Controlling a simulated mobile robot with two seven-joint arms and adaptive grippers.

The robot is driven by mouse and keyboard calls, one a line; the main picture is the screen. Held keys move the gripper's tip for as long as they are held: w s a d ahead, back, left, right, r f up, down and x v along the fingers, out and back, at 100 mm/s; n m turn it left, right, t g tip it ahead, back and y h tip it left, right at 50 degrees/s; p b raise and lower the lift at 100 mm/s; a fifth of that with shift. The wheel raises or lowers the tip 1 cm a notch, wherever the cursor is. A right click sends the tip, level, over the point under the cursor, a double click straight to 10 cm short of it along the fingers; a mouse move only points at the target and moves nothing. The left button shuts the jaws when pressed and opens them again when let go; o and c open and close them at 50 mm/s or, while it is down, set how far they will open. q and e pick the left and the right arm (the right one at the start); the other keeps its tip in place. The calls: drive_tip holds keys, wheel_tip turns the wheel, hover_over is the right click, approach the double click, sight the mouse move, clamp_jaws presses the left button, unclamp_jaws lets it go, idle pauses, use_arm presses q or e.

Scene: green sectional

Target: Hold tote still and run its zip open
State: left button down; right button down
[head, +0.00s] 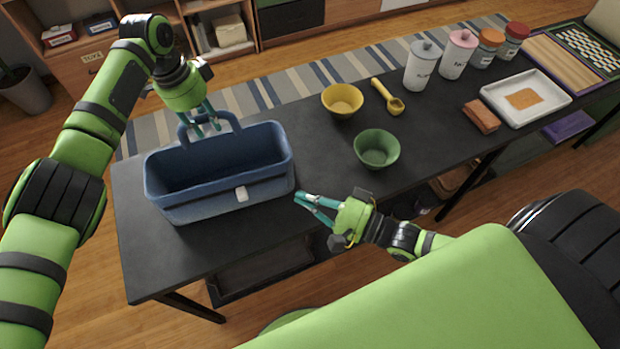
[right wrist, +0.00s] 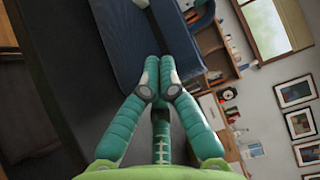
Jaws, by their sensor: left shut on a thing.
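The blue tote (head: 269,193) stands upright on the left end of the dark table, its inside showing from above. A pale tab (head: 241,193), perhaps the zip pull, sits on its near side by a seam. My left gripper (head: 207,130) is shut on the tote's raised handle (head: 185,127) at the far side; its fingers partly hide the grip. My right gripper (head: 298,198) is just right of the tote's near right corner, apart from the tab. Its fingertips are close together with nothing visible between them. The tote also shows in the right wrist view (right wrist: 125,45).
A yellow bowl (head: 343,100), a green bowl (head: 377,149) and a yellow scoop (head: 388,97) stand right of the tote. Several jars, a white tray (head: 552,98) and an orange-brown block (head: 481,117) are further right. Bare tabletop lies around my right gripper.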

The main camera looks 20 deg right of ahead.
sight(245, 186)
drive_tip(key=x, duration=0.6)
drive_tip(key=a, duration=0.3)
drive_tip(key=shift+w+a, duration=0.1)
drive_tip(key=shift+w, duration=0.15)
drive_tip(key=shift+a, duration=0.4)
drive_tip(key=a, duration=0.8)
drive_tip(key=w+a, duration=0.1)
drive_tip(key=a, duration=0.3)
drive_tip(key=shift+a, duration=0.15)
